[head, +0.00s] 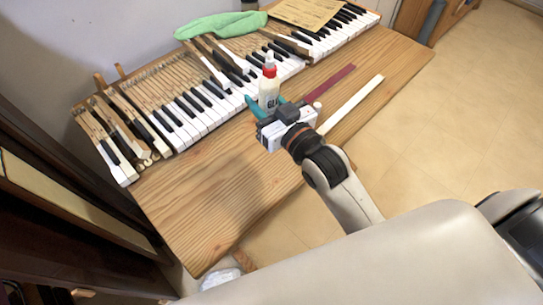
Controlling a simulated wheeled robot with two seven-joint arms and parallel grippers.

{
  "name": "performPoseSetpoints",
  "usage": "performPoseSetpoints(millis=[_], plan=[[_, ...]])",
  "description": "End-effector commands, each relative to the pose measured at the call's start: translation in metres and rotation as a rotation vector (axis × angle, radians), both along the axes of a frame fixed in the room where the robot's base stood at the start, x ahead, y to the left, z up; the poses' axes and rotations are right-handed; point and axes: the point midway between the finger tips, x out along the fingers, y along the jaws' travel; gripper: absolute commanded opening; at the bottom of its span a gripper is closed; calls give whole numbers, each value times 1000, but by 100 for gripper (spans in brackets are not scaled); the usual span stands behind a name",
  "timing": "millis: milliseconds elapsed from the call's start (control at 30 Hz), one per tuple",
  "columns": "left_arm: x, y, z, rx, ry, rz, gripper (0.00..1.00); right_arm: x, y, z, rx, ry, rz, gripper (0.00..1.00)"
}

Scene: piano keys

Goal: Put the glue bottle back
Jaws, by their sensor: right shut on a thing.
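The glue bottle (268,92) is white with a red cap and dark lettering. It is upright at the front edge of the piano keys, near the middle of the table. My right gripper (266,103) is shut on the bottle, with its teal fingers around the lower part. The bottle's base is hidden by the gripper, so I cannot tell whether it touches the table. My left gripper is not in view.
A wooden table (215,190) carries a row of piano keys (190,110), some loose. A green cloth (222,25) and a paper sheet (305,12) lie on the keys. A dark red strip (330,82) and a white strip (352,103) lie right of the gripper. The table's front left is bare.

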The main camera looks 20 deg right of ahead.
Motion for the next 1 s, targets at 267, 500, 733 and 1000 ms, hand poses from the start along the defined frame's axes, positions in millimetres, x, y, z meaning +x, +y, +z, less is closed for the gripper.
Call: performPoseSetpoints(millis=[267, 500, 733, 1000], plan=[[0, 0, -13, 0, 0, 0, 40, 2, -8, -38, -34, 17, -45, 11], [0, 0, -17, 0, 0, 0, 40, 2, -8, -67, -32, 12, -44, 11], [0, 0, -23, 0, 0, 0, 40, 2, -8, -98, -30, 14, -43, 11], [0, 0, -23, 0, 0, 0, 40, 2, -8, -104, -29, 10, -42, 11]])
